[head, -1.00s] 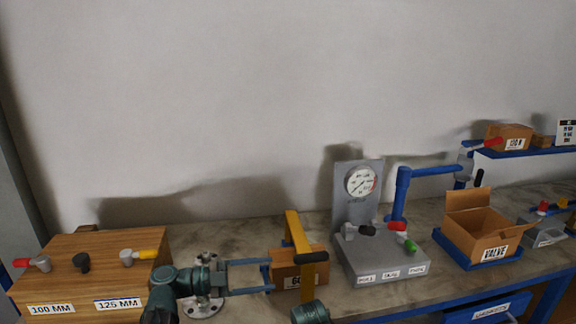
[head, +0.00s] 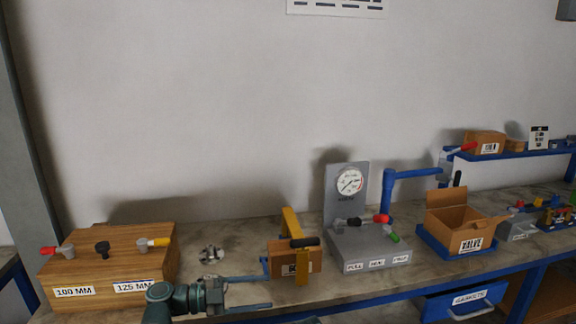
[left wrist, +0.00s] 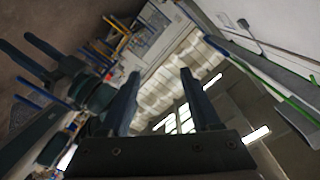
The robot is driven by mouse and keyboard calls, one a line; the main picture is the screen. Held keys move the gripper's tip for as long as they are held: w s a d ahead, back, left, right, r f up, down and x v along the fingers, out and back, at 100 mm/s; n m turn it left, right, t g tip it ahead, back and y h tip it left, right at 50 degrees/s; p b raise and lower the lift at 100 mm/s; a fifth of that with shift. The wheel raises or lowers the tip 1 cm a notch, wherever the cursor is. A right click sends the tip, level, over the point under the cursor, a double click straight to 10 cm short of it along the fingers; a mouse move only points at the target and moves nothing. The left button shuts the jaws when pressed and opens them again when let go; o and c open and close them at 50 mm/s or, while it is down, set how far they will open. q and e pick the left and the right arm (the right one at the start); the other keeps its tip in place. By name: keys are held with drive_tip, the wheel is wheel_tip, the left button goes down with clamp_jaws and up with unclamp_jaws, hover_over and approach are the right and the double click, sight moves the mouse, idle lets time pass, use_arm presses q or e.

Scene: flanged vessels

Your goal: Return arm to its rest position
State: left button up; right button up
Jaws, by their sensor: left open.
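My left gripper (head: 248,293) is low in the head view, with its fingers apart and nothing between them. It is at the front side of the bench (head: 340,290), just right of the wooden box marked 100 MM and 125 MM (head: 100,270). A small metal flange (head: 212,255) lies on the bench behind it, apart from the fingers. In the left wrist view the same open fingers (left wrist: 163,100) show, empty. Dark bars and teal parts at the left of that view look like my other arm; its jaw state is unclear.
A brown box with a yellow clamp-like frame (head: 291,250) stands right of my gripper. Further right are a gauge stand (head: 349,205), a blue post (head: 388,200) and an open VALVE carton (head: 460,222). A blue GASKETS drawer (head: 468,300) is below the bench.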

use_arm(q)
drive_tip(key=s+f+n+g+y, duration=0.1)
drive_tip(key=s+f+n+y, duration=0.1)
drive_tip(key=f+n+y, duration=0.35)
drive_tip(key=s+f+n+g+y, duration=0.1)
drive_tip(key=s+f+n+y, duration=0.15)
drive_tip(key=f+n, duration=0.6)
drive_tip(key=s+a+f+n+y, duration=0.2)
drive_tip(key=a+f+n+y, duration=0.6)
drive_tip(key=a+n+y, duration=0.25)
drive_tip(key=s+d+r+m+p, duration=0.1)
drive_tip(key=s+d+r+m, duration=0.1)
drive_tip(key=d, duration=0.3)
drive_tip(key=s+d+r+m+g+p, duration=0.1)
drive_tip(key=s+d+r+p, duration=0.1)
drive_tip(key=d, duration=0.4)
drive_tip(key=shift+s+d+m+g, duration=0.2)
drive_tip(key=shift+s+m+g, duration=0.15)
drive_tip(key=shift+s, duration=0.55)
use_arm(e)
drive_tip(key=r, duration=0.3)
drive_tip(key=shift+w+r, duration=0.15)
drive_tip(key=shift+w, duration=0.1)
